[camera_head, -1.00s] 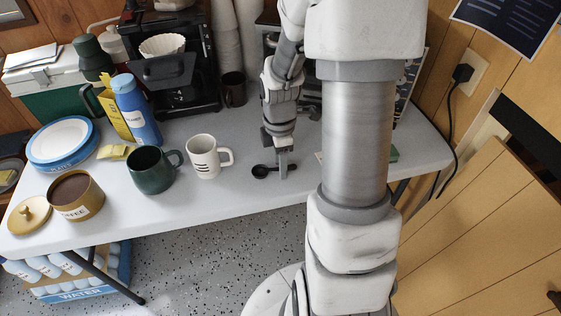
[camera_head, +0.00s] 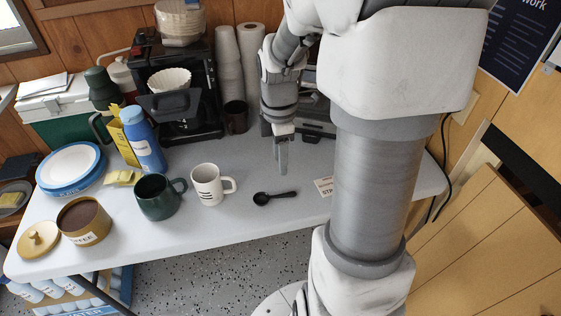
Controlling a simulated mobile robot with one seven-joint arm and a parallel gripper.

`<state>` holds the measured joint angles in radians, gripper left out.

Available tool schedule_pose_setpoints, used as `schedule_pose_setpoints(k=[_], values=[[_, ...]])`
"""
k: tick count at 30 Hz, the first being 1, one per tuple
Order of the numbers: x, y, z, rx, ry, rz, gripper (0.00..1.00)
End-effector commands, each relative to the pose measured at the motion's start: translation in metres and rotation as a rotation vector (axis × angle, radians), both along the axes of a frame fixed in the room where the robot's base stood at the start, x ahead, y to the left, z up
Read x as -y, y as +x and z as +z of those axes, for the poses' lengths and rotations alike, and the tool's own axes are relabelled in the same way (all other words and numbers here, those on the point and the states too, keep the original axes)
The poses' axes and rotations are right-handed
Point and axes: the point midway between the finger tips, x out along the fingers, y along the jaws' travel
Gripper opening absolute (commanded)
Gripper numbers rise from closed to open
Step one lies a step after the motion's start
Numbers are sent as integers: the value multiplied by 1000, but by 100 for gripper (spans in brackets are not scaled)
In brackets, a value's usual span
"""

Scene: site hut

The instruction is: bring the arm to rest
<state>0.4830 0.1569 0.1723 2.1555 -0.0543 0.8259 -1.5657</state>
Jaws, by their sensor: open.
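My gripper (camera_head: 282,168) hangs pointing down above the table, a little behind a black scoop (camera_head: 262,199). It is open and holds nothing; its fingers overlap from this angle. The scoop lies flat on the white table (camera_head: 232,234), its handle to the right, apart from the gripper. My arm rises on the right and hides part of the table's right end and back.
A white mug (camera_head: 206,188) and a green mug (camera_head: 156,200) stand left of the scoop. An open coffee tin (camera_head: 85,222), a blue bottle (camera_head: 140,140) and plates (camera_head: 70,166) are further left. A coffee maker (camera_head: 180,105) and cup stacks (camera_head: 229,65) stand behind.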

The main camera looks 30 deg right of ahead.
Motion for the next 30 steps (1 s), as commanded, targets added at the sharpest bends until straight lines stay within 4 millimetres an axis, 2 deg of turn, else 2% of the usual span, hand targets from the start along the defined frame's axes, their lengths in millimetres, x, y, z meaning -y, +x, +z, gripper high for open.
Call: schedule_pose_setpoints(k=[14,17,20,25,30], values=[[0,0,0,2,-1,-1,46],[-4,1,7,19,-6,-24,46],[-15,3,25,68,-17,-97,46],[-48,2,75,217,0,-323,46],[-84,-9,124,368,98,-571,46]])
